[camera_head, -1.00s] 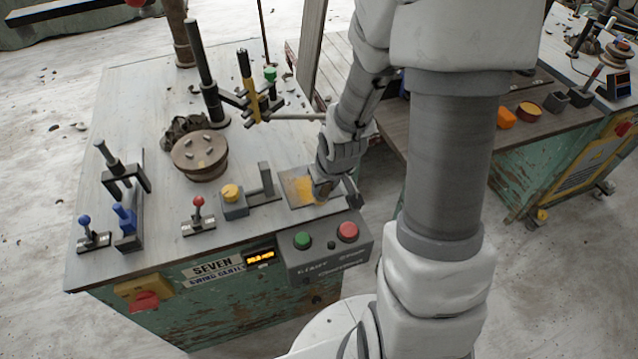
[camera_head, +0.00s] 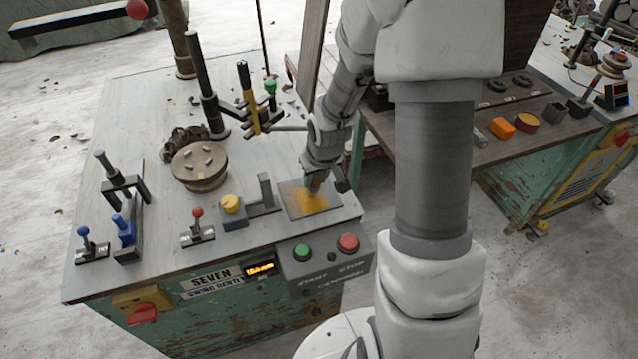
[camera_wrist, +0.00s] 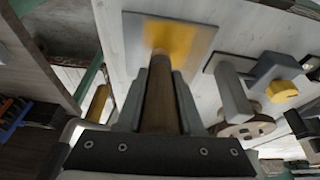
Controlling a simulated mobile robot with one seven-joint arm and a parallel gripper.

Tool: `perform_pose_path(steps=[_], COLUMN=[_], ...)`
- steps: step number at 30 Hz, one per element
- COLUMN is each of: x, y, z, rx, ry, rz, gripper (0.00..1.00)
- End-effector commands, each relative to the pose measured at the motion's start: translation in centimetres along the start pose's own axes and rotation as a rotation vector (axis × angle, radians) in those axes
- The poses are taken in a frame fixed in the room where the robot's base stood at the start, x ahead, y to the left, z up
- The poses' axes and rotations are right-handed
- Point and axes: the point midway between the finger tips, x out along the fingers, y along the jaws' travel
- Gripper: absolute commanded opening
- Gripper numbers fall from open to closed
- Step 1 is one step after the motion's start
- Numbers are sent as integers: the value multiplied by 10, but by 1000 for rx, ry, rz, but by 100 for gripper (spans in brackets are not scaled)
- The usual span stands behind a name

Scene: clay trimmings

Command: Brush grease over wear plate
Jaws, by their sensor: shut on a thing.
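The wear plate (camera_head: 290,193) is a flat metal square on the right front of the pale bench top, with a yellow-orange grease patch (camera_head: 314,204) over its middle and front right. In the wrist view the plate (camera_wrist: 136,38) is at the top, with grease (camera_wrist: 181,40) spread to the right of the tool's tip. My gripper (camera_head: 318,178) is over the plate's back part. In the wrist view my gripper (camera_wrist: 158,85) is shut on the brown wooden handle of the brush (camera_wrist: 159,105). The brush's end meets the yellow area; its bristles are not clear, nor is whether they touch.
A grey block with a yellow knob (camera_head: 231,204) and an upright grey post (camera_head: 265,190) stand left of the plate. The button box (camera_head: 325,262) is on the bench's front. A round disc (camera_head: 200,165) lies farther left. A second bench (camera_head: 480,150) stands to the right.

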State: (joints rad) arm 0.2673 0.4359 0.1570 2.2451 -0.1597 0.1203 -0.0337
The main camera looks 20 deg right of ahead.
Motion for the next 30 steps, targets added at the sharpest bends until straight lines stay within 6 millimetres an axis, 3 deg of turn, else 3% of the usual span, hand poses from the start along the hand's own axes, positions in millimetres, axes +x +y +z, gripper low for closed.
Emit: perform_pose_path(steps=[22, 30], x=[18, 20], y=[2, 5], z=[-48, -55], rx=[0, 2], ry=[1, -1], rz=[0, 0], gripper=[0, 0])
